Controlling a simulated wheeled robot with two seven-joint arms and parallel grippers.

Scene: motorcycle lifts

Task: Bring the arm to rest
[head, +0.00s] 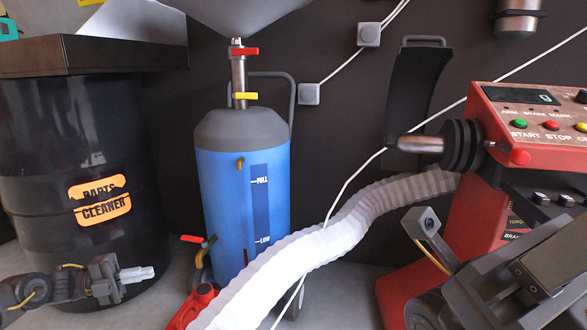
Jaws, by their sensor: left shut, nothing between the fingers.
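My left arm comes in low at the left edge, and its left gripper (139,274) points right in front of the black drum. Its pale fingers are together with nothing between them. The gripper is held clear of the blue tank (221,190), to the left of it. I make out no fingers of my right gripper.
A black parts cleaner drum (85,150) stands at the left. A white ribbed hose (320,245) crosses the middle, with a red piece (196,303) at the lower end. A red machine with buttons (535,125) fills the right side.

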